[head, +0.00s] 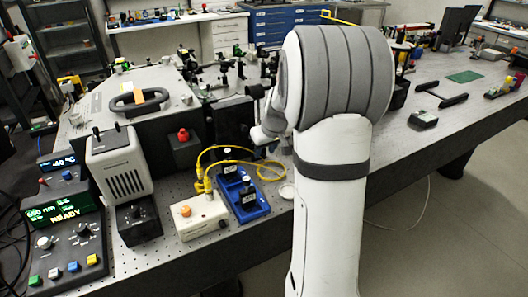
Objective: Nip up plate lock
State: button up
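I cannot single out the plate lock in the head view; it may be hidden behind my arm or too small to tell. My white and grey arm fills the middle right and covers part of the bench behind it. A pale wrist part shows left of the big grey joint, among dark optics parts. My gripper's fingers cannot be made out there, nor whether they hold anything. Near the wrist stands a dark upright block (233,118) on the perforated bench top (165,255).
A blue tray (252,214) holds black labelled parts, with yellow cables (262,166) around it. Left of it are a cream box (201,217) with an orange button, a vented white unit (122,170) and a console (70,240) reading READY. A grey enclosure (100,105) stands behind.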

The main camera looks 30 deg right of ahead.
jog(key=shift+x, duration=0.85)
jog(key=shift+d, duration=0.1)
jog(key=shift+c, duration=0.5)
